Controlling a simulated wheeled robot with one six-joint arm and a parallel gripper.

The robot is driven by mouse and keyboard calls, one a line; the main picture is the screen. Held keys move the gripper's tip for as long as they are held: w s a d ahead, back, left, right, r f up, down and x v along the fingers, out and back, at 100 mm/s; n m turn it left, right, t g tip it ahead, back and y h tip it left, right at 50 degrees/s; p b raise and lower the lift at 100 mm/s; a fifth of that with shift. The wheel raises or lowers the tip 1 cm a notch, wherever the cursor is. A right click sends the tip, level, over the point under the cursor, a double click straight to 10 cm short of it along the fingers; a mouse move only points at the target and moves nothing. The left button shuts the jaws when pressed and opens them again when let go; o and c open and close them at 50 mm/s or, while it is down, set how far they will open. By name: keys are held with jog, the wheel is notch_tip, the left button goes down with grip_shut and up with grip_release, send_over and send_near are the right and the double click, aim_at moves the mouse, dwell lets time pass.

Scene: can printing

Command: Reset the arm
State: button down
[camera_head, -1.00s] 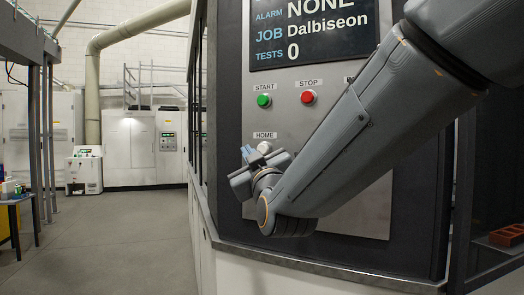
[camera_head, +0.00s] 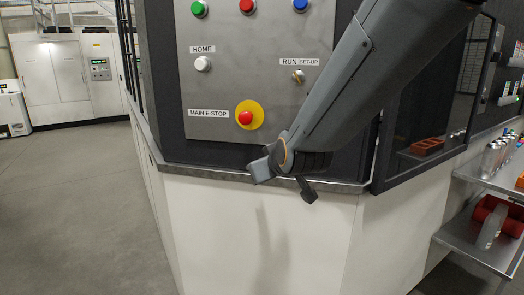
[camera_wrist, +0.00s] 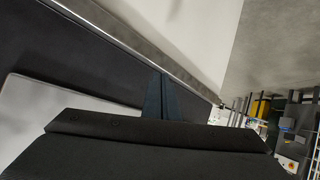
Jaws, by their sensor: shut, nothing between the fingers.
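My arm reaches down from the upper right in the head view, bent at a grey joint. My gripper is in front of the panel's lower edge, below the main e-stop (camera_head: 246,117) and its yellow disc. In the wrist view my gripper (camera_wrist: 158,97) shows as two dark fingers close together, shut and empty, near a metal ledge. The grey control panel (camera_head: 225,85) carries a white home button (camera_head: 202,64), a run/set-up switch (camera_head: 298,76), and green, red and blue buttons along its top. My gripper is apart from all of these.
A metal ledge (camera_head: 220,177) runs under the panel, above a white cabinet front (camera_head: 225,230). On the right, steel shelves (camera_head: 465,235) hold cans and a red roll. An orange block (camera_head: 428,146) sits behind a dark frame. The floor (camera_head: 75,210) at left is clear.

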jog(key=s+d+f+m+g+h, duration=0.1)
jog(key=s+d+f+m+g, duration=0.2)
jog(key=s+d+f+g, duration=0.2)
jog(key=s+d+f+m+g+h, duration=0.2)
jog(key=s+d+f+g, duration=0.3)
jog(key=s+d+f, duration=0.7)
jog(key=s+d+m, duration=0.1)
jog(key=s+d, duration=0.1)
jog(key=s, duration=0.4)
jog(key=shift+s+d+m+h, duration=0.15)
jog(key=shift+s+m+h, duration=0.1)
jog(key=shift+m+h, duration=0.05)
